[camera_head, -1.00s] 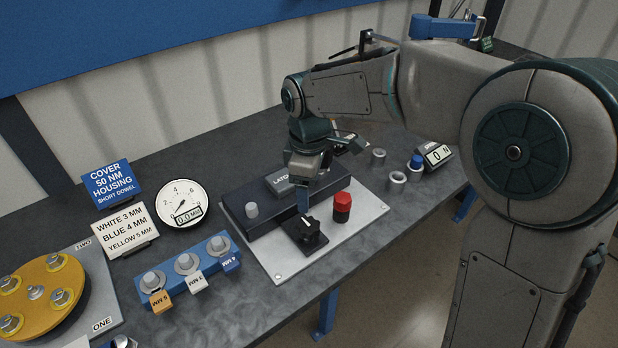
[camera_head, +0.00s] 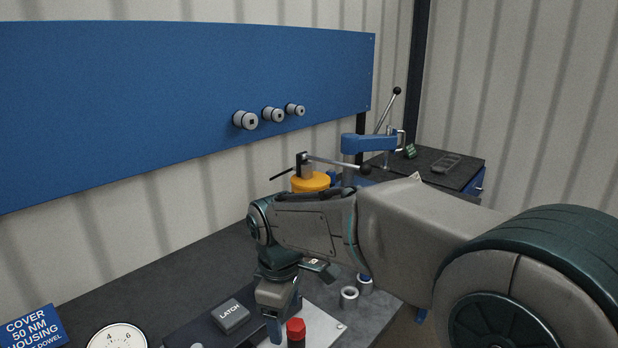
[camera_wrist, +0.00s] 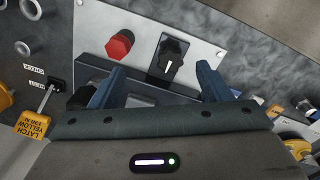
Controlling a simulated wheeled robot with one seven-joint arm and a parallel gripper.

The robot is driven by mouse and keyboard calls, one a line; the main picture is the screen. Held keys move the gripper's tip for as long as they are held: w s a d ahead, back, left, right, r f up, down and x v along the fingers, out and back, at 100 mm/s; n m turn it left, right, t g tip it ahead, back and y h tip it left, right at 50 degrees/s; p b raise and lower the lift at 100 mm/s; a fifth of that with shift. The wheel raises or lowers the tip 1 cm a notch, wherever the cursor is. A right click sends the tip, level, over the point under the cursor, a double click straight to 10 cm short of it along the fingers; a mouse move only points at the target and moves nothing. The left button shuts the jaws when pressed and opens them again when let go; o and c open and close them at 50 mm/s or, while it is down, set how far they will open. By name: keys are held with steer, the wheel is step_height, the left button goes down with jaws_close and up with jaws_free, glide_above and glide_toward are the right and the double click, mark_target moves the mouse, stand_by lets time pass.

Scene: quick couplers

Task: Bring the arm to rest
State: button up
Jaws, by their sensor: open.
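My arm reaches across the bench from the right in the head view. A black knob (camera_wrist: 171,58) on the panel (camera_wrist: 200,22) lies beyond the gap between the fingers. The red button also shows in the wrist view (camera_wrist: 120,44), to the knob's left.
A gauge (camera_head: 117,338) and a blue COVER 50 NM sign (camera_head: 32,328) stand at lower left. Grey rings (camera_head: 349,295) stand right of my gripper. An orange cylinder (camera_head: 310,182) and a blue clamp-like fixture (camera_head: 369,143) are behind my arm.

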steer(key=s+d+m+t, duration=0.1)
steer(key=s+d+m, duration=0.5)
steer(key=d, duration=0.4)
steer(key=s+d+f+m+t, duration=0.1)
steer(key=s+d+m, duration=0.6)
steer(key=d, duration=0.3)
steer(key=shift+d+m, duration=0.4)
steer(key=shift+m, duration=0.5)
